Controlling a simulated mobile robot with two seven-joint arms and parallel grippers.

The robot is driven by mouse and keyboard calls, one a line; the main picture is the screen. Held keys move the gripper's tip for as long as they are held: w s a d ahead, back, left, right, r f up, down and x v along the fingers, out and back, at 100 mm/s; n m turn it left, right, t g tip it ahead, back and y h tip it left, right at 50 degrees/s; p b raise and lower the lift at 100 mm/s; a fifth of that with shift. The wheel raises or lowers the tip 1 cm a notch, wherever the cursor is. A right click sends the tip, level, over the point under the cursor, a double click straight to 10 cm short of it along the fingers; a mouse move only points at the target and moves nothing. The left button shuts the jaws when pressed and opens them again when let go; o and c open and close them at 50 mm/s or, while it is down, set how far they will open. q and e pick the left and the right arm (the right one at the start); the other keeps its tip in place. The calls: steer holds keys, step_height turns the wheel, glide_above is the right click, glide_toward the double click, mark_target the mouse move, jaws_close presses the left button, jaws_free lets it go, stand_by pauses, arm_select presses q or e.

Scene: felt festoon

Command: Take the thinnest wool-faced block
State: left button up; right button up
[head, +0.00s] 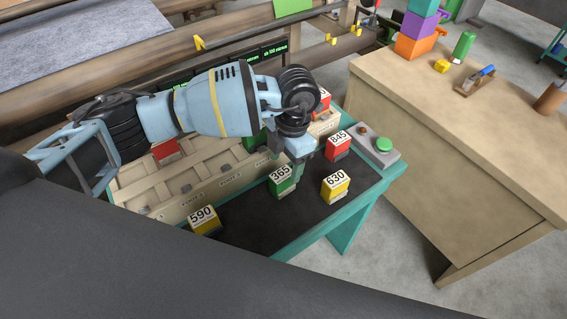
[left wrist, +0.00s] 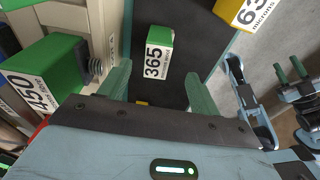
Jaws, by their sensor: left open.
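A green block marked 365 (head: 283,180) stands on the dark bench top. It shows in the left wrist view (left wrist: 158,52) ahead, between the lines of my fingers. My left gripper (left wrist: 160,90) is open and empty, pointing at this block; in the head view the gripper (head: 303,158) is just above and behind it. A yellow block marked 630 (head: 336,186), a red one marked 845 (head: 338,146) and a yellow one marked 590 (head: 204,220) stand nearby. A green block marked 450 (left wrist: 40,75) is at left in the wrist view. Which faces are wool I cannot tell.
A pale slotted rack (head: 190,186) runs behind the blocks, with a red block (head: 166,151) in it. A box with a green button (head: 384,145) sits at the bench's right end. A wooden table (head: 465,130) stands beyond. What seems my right gripper (left wrist: 290,82) is small.

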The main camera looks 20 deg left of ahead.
mark_target(283, 175)
arm_select(q)
steer(key=shift+w, duration=0.3)
steer(key=shift+s, duration=0.35)
steer(key=shift+s+f, duration=0.15)
steer(key=shift+s, duration=0.05)
steer(key=shift+f, duration=1.2)
steer(key=f, duration=0.5)
steer(key=shift+a, duration=0.35)
steer(key=shift+r, duration=0.1)
arm_select(e)
steer(key=shift+s, duration=0.25)
arm_select(q)
steer(key=shift+c, duration=0.4)
